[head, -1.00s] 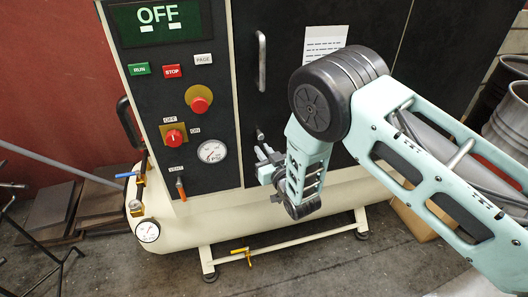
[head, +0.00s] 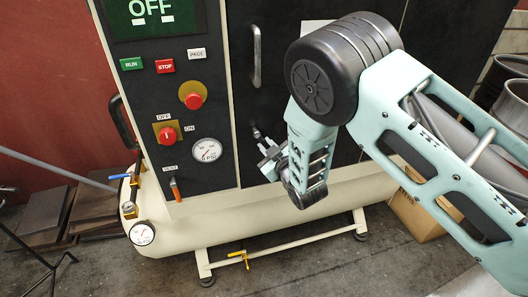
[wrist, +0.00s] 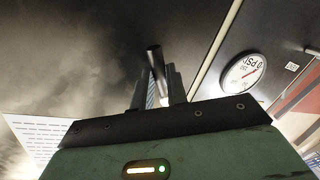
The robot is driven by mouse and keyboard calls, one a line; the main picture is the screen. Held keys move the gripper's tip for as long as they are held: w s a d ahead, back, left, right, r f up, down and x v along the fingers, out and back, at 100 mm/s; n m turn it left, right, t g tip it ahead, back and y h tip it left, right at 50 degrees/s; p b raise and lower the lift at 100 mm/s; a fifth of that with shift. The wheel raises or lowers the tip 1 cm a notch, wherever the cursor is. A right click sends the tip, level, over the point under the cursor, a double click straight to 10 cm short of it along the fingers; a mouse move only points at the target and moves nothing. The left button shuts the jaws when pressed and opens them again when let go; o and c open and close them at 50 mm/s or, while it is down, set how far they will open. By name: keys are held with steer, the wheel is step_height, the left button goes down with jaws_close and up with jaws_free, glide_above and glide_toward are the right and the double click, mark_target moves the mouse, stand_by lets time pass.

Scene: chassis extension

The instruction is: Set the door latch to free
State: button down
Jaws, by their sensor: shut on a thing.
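The door latch (head: 257,133) is a small dark knob or lever on the black cabinet door, low by its left edge and below the door handle. My gripper (head: 266,150) is at the latch, its jaws pointing up and left toward it. In the wrist view, the dark latch (wrist: 153,57) stands out between the fingers of my gripper (wrist: 157,90), which are shut on it. The latch's base and its exact turn are partly hidden by the fingers.
The door handle (head: 256,56) is above the latch. To the left are the control panel's red rotary switch (head: 168,134), pressure gauge (head: 206,150) and orange vent lever (head: 175,189). The cream tank (head: 230,215) runs below. A cardboard box (head: 415,213) stands behind my arm.

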mark_target(268, 128)
steer(key=n, duration=0.1)
steer(key=r+n+h+b, duration=0.1)
steer(key=n, duration=0.1)
steer(key=d+n, duration=0.1)
steer(key=n, duration=0.1)
steer(key=shift+w+r, duration=0.15)
steer(key=shift+r, duration=0.15)
steer(key=n, duration=0.1)
steer(key=r+n+h, duration=0.1)
steer(key=shift+d+r+n+b, duration=0.15)
steer(key=shift+d+n+b, duration=0.05)
steer(key=shift+n+b, duration=0.2)
steer(key=shift+w+r+n+h, duration=0.1)
steer(key=shift+r+n+h, duration=0.4)
steer(key=shift+n, duration=0.7)
steer(key=c, duration=1.4)
jaws_free()
steer(key=shift+d, duration=0.1)
steer(key=b+v, duration=0.2)
steer(key=v, duration=1.5)
steer(key=shift+s, duration=0.25)
